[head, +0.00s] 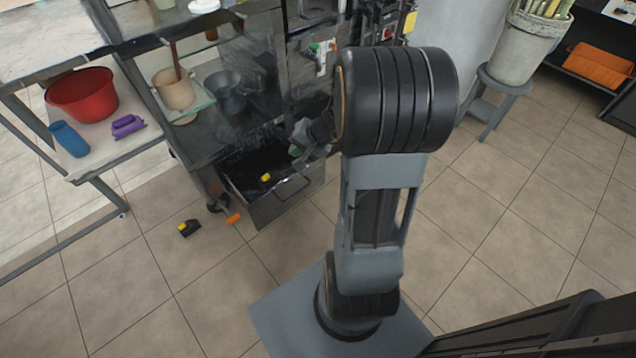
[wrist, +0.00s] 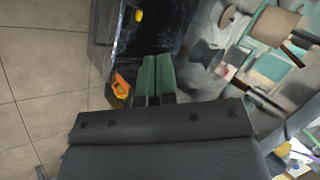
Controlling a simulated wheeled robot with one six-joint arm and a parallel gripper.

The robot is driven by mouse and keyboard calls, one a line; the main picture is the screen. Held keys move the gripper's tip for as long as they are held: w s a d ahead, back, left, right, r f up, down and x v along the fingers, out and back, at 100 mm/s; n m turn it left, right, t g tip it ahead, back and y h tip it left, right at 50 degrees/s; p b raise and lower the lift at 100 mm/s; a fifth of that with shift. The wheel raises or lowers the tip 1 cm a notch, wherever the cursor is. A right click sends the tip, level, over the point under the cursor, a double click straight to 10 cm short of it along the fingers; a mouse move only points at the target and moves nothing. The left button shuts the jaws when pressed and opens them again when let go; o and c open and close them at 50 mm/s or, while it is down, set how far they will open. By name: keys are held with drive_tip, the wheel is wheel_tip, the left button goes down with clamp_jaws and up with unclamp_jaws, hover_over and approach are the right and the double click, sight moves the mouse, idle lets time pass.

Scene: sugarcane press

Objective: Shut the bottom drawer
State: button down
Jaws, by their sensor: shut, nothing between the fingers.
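The bottom drawer (head: 288,200) of the dark cabinet stands open in the head view, pulled out toward the floor in front, with a bar handle on its front. A small yellow object (head: 265,178) lies inside it. My gripper (head: 297,145) is above the right side of the drawer, partly hidden behind my arm. In the wrist view my gripper's two green fingers (wrist: 157,65) are together and empty. A dark panel (wrist: 103,25), apparently the drawer front, is at the upper left there. I cannot tell whether the fingers touch the drawer.
A black and yellow object (head: 189,228) and an orange piece (head: 233,218) lie on the floor by the drawer. A side table with a red bowl (head: 83,94) stands at left. A stool (head: 494,95) bears a bucket (head: 523,47) at right.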

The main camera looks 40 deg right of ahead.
drive_tip(key=d+f+m+t+h+b, duration=0.15)
drive_tip(key=d+f+m+b, duration=0.25)
drive_tip(key=d+f, duration=0.55)
drive_tip(key=d+f+m+t+h+b, duration=0.1)
drive_tip(key=d+f+m+h+b, duration=0.15)
drive_tip(key=d+f+b, duration=0.65)
drive_tip(key=p, duration=0.1)
approach(314, 165)
drive_tip(key=shift+m, duration=0.45)
drive_tip(key=x, duration=0.4)
drive_tip(key=s+f+x, duration=0.1)
drive_tip(key=shift+w+f, duration=0.3)
drive_tip(key=shift+w+a, duration=0.1)
drive_tip(key=shift+w, duration=0.65)
drive_tip(key=shift+w, duration=0.15)
